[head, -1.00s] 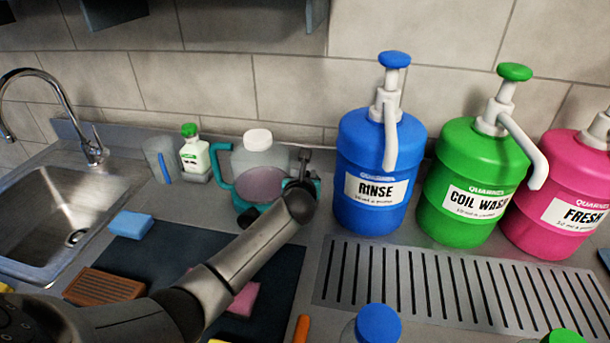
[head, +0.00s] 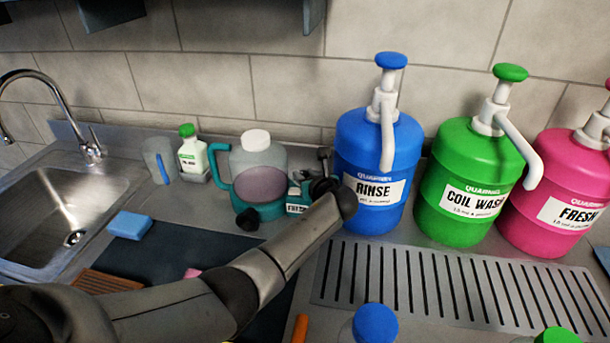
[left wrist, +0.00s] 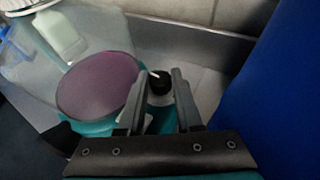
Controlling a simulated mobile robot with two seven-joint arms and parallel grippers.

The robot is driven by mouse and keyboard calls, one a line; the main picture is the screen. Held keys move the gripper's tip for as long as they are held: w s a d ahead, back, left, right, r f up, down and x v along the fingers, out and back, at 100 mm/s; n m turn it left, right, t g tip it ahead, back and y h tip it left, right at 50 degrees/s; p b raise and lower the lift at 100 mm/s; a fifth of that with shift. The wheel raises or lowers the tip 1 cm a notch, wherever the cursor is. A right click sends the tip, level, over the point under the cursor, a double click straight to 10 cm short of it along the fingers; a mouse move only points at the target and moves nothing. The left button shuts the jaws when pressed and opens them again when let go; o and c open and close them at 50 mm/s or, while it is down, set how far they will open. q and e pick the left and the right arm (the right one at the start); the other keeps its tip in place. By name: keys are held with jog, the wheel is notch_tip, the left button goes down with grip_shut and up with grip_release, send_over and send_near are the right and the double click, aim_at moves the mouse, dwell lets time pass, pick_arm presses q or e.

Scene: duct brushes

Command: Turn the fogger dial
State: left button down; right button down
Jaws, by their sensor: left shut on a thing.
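The fogger (head: 262,180) stands against the back wall, left of the blue pump bottle. It has a clear tank with purple liquid, a white cap, a teal handle and base, and a black nozzle. Its black dial (left wrist: 160,84) with a white mark shows in the left wrist view. My left gripper (head: 323,160) is at the fogger's right side. In the left wrist view its two fingers (left wrist: 160,86) are on either side of the dial and shut on it. In the head view, my wrist and gripper hide the dial. My right gripper is not in view.
The blue RINSE bottle (head: 378,150) stands close on the right of my left gripper, with green (head: 468,185) and pink (head: 560,195) bottles beyond. A small white-green bottle (head: 193,155) and a sink (head: 50,215) are left. A slatted grate (head: 450,285) lies in front.

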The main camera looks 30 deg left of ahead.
pick_arm(q)
jog(key=c, duration=0.8)
grip_release()
jog(key=shift+c, duration=0.2)
jog(key=p+v, duration=0.4)
jog(key=v, duration=1.1)
jog(key=shift+o, duration=0.2)
jog(key=shift+s, duration=0.15)
